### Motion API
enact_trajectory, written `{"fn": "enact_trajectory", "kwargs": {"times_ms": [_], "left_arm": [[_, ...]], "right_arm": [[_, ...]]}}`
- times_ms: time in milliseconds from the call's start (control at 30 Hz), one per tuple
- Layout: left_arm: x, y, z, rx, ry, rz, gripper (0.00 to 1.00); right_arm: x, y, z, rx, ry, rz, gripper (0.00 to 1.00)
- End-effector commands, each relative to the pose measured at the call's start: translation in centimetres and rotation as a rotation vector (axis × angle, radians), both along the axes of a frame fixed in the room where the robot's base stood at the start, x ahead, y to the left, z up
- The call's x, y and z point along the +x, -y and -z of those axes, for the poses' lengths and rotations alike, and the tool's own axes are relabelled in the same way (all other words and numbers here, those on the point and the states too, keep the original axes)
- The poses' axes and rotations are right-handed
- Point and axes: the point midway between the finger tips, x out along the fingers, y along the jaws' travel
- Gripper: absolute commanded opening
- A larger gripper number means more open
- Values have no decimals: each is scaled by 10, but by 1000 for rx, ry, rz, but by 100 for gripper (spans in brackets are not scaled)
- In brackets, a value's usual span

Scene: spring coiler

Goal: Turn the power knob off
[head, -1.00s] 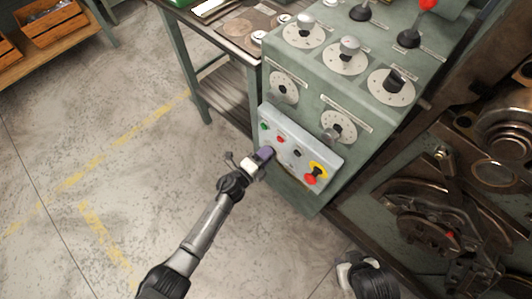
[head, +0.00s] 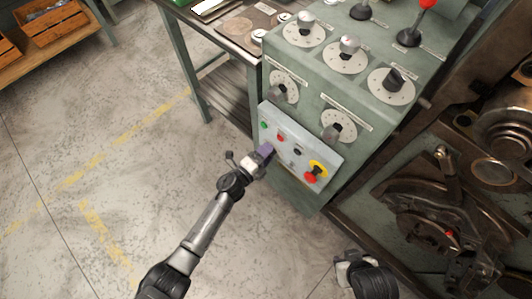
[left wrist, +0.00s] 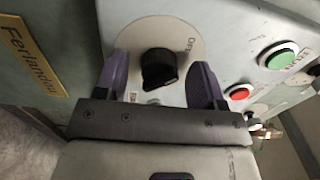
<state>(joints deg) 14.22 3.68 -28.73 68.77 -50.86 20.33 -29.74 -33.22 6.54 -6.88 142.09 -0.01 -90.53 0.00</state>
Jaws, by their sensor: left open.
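A black knob (left wrist: 159,68) on a pale round plate is in the left wrist view, with lettering beside it partly covered. My left gripper (left wrist: 160,85) is open, with one purple finger on each side of the knob; I cannot tell whether they touch it. In the head view my left gripper (head: 264,152) is at the left edge of the light grey button panel (head: 325,158) and hides this knob. My right gripper (head: 346,268) is at the bottom, low beside the machine; its finger opening cannot be made out.
A green button (left wrist: 278,58) and a red button (left wrist: 238,92) are close to the right finger. A red emergency button (head: 311,177) is lower on the panel. Several dials stand on the green cabinet (head: 305,105) above. The floor (head: 110,150) at left is clear.

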Motion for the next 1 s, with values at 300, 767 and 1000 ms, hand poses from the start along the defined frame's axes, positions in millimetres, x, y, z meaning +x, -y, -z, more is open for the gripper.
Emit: {"fn": "enact_trajectory", "kwargs": {"times_ms": [300, 767, 1000], "left_arm": [[-24, -23, -2, 3, -2, -1, 63], [-85, -79, -1, 1, -2, 0, 63], [-98, -93, 0, 0, 0, -1, 63]], "right_arm": [[0, 2, -14, -7, 0, -4, 38], [0, 3, -34, -10, -1, -6, 38], [0, 1, -37, -4, 0, -3, 38]]}}
